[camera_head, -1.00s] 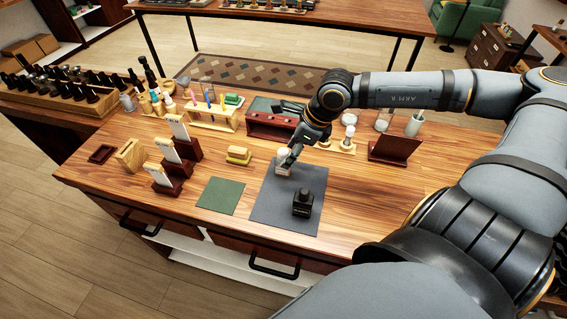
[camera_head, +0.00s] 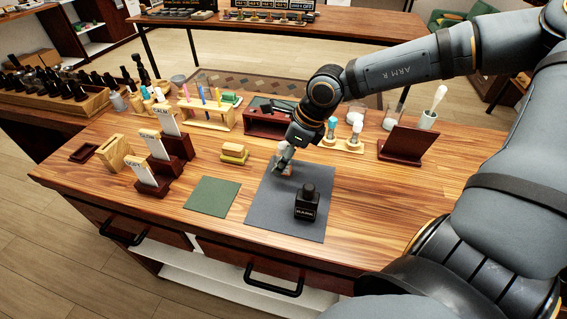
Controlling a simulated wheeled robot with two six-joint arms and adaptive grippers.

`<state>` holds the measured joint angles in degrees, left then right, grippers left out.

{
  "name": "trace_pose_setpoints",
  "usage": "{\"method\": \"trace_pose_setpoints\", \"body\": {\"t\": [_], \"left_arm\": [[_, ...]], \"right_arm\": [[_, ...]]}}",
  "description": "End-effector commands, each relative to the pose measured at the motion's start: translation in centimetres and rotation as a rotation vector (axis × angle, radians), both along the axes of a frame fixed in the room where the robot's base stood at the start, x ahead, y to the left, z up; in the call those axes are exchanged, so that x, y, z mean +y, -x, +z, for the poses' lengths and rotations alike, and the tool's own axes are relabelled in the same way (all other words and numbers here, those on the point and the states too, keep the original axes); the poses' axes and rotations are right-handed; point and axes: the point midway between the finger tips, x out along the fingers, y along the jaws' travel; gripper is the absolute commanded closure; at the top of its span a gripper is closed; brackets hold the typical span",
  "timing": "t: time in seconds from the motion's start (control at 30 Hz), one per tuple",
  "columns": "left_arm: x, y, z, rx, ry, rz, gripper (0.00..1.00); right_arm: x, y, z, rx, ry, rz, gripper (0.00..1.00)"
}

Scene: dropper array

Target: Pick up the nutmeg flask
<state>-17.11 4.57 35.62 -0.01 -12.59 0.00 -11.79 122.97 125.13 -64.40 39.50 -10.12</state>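My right gripper (camera_head: 282,165) reaches down from the right to the back of the dark grey mat (camera_head: 262,216). Its fingers are at a small flask (camera_head: 286,172) with a pale and orange-brown surface, mostly hidden behind them. The flask appears to stand on the mat; I cannot tell whether the fingers are closed on it. No nutmeg label is readable. A black square bottle (camera_head: 306,208) with a black cap and a small pale label stands upright on the mat, in front and to the right of the gripper. My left gripper is not in view.
A green mat (camera_head: 213,197) lies left of the grey one. Card stands (camera_head: 150,172), a yellow block (camera_head: 234,153), a dropper rack (camera_head: 207,118) and a dark red stand (camera_head: 406,146) surround the work area.

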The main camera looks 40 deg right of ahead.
Motion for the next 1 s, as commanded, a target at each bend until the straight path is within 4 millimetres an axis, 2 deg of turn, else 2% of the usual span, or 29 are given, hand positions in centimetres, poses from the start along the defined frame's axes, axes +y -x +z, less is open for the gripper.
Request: {"method": "trace_pose_setpoints", "body": {"t": [0.17, 0.2, 0.6, 1.0], "left_arm": [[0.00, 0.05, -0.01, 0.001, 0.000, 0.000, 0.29], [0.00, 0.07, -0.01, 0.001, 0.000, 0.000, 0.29], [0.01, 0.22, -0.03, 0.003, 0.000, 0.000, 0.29], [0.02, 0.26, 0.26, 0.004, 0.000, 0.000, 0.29]], "right_arm": [[0.02, -0.04, -0.03, -0.002, -0.001, 0.000, 0.43], [0.01, -0.03, -0.03, -0.001, -0.001, 0.000, 0.46], [0.00, -0.02, -0.04, -0.001, -0.001, 0.000, 1.00], [-0.05, -0.05, 0.38, -0.001, 0.000, 0.000, 1.00]]}}
